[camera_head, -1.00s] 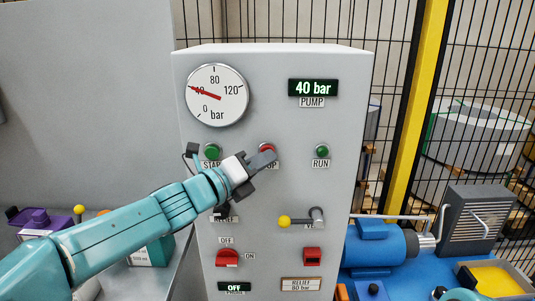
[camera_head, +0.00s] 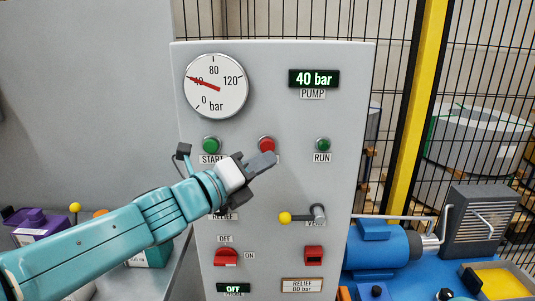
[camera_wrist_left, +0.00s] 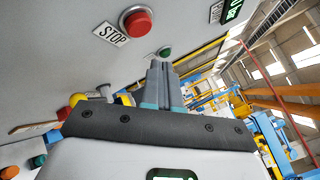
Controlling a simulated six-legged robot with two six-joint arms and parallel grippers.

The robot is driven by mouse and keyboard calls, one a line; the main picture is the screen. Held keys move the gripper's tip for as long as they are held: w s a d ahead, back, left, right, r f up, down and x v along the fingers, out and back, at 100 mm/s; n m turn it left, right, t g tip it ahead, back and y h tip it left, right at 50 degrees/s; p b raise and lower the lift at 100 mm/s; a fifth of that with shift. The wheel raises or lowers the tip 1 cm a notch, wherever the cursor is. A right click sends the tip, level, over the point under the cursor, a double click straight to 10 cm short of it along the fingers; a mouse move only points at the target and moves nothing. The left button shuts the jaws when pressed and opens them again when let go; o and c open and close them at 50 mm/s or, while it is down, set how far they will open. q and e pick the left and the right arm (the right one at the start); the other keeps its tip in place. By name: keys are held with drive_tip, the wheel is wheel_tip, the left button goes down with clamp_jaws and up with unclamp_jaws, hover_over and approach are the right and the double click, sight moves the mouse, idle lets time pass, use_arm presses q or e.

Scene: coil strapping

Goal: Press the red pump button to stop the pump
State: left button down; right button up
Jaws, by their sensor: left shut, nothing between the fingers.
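The red pump button (camera_head: 267,144) is on the front of the grey control cabinet, between the green START button (camera_head: 211,145) and the green RUN lamp (camera_head: 323,144). In the left wrist view the red button (camera_wrist_left: 136,21) stands out beside its STOP label (camera_wrist_left: 110,33). My left gripper (camera_head: 268,158) is shut and empty. Its fingertips are just below the red button in the head view and hide most of the STOP label there. In the wrist view the shut fingers (camera_wrist_left: 159,72) show apart from the button. My right gripper is not in view.
The gauge (camera_head: 216,86) needle is near 40 and the pump display (camera_head: 314,79) reads 40 bar. A yellow-knobbed lever (camera_head: 300,216), a red rotary switch (camera_head: 227,258) and another red switch (camera_head: 313,255) are lower down. A blue motor (camera_head: 378,246) stands at right.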

use_arm(q)
drive_tip(key=shift+s+b, duration=0.5)
drive_tip(key=shift+s, duration=0.75)
drive_tip(key=shift+f, duration=0.1)
